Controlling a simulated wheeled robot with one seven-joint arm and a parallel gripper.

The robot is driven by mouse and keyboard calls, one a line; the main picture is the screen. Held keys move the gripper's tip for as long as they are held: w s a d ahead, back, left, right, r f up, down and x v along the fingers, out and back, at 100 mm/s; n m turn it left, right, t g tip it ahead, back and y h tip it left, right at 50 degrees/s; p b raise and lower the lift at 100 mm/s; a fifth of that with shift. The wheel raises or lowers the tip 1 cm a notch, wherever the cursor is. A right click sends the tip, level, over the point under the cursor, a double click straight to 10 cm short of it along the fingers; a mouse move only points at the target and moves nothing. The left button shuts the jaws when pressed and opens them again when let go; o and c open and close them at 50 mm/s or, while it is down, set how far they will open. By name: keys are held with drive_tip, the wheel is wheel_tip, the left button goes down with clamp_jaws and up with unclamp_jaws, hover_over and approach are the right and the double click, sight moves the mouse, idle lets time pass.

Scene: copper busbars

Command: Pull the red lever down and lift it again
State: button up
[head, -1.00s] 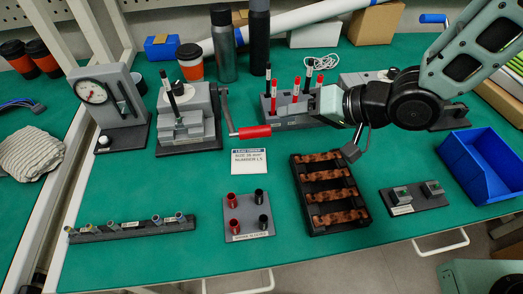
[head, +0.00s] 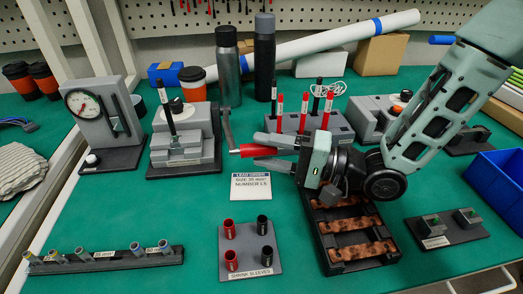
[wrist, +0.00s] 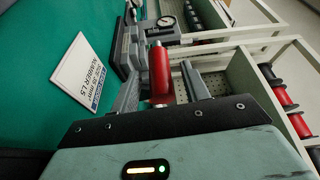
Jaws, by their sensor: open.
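The red lever handle (head: 258,150) sticks out sideways to the right from the grey press (head: 185,140), at the end of a metal arm (head: 228,128) that hangs down. My gripper (head: 262,151) is open and comes from the right, with one finger above the red handle and one below it in the head view. In the wrist view the red handle (wrist: 159,72) lies between the two spread fingers (wrist: 160,92), its end pointing at my palm. I cannot tell whether either finger touches it.
A card (head: 250,187) lies just below the gripper. A block of red and black markers (head: 308,123) stands close behind. The busbar tray (head: 345,238) is beneath my wrist, and the sleeve holder (head: 248,255) is in front. Green table is bare left of the card.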

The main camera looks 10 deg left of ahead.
drive_tip(key=shift+w+a, duration=0.1)
drive_tip(key=shift+a, duration=0.65)
